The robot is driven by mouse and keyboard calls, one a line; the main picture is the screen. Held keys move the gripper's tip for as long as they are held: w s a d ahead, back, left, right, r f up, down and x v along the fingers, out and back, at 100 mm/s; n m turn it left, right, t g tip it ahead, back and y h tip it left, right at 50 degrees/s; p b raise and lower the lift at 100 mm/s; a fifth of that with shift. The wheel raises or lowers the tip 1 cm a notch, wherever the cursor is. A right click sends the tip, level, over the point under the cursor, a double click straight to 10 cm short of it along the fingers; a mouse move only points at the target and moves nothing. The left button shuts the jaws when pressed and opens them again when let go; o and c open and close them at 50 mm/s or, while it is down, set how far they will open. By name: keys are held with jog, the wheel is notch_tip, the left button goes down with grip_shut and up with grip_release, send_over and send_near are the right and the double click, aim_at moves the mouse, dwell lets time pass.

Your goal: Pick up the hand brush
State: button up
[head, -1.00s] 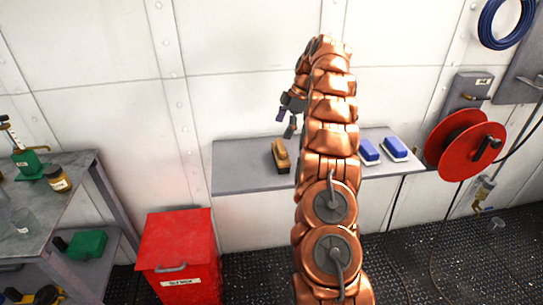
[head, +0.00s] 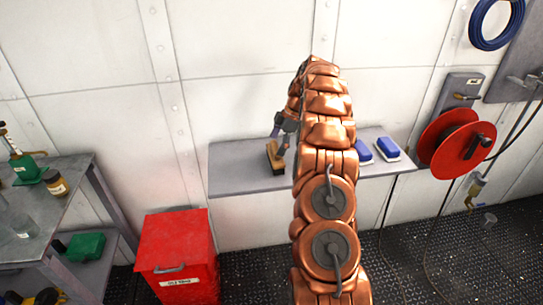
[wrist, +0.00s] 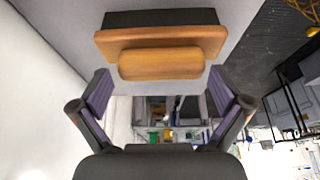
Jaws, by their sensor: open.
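The hand brush has a wooden back and grip with dark bristles. In the head view the hand brush (head: 275,157) lies on the grey wall shelf (head: 235,170), left of my arm. In the wrist view the brush (wrist: 160,63) sits just beyond the fingertips, with its wooden grip facing the camera. My gripper (wrist: 162,92) is open and empty, its two fingers spread to either side of the grip. In the head view my gripper (head: 281,134) is right above the brush, partly hidden by my arm.
Two blue-topped brushes or blocks (head: 388,148) stand on the shelf, right of my arm. A red bin (head: 178,250) is on the floor at lower left. A workbench (head: 75,185) with bottles is at far left. A red hose reel (head: 455,143) hangs at right.

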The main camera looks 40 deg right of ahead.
jog(key=shift+x, duration=0.75)
jog(key=shift+c, duration=0.4)
jog(key=c, duration=0.8)
jog(key=shift+r, duration=0.1)
jog(key=shift+r+b, duration=0.85)
jog(key=shift+r, duration=0.8)
jog(key=shift+s+a+r+b, duration=0.25)
jog(key=shift+s+a+b, duration=0.75)
jog(key=shift+s, duration=1.4)
jog(key=shift+s+a+r+b, duration=0.25)
jog(key=shift+s+a+b, duration=0.7)
jog(key=shift+s, duration=1.5)
jog(key=shift+s+a+r+b, duration=0.25)
jog(key=shift+s+a+b, duration=0.25)
jog(key=shift+s+a, duration=1.45)
jog(key=shift+s+d, duration=0.45)
jog(key=shift+d, duration=0.1)
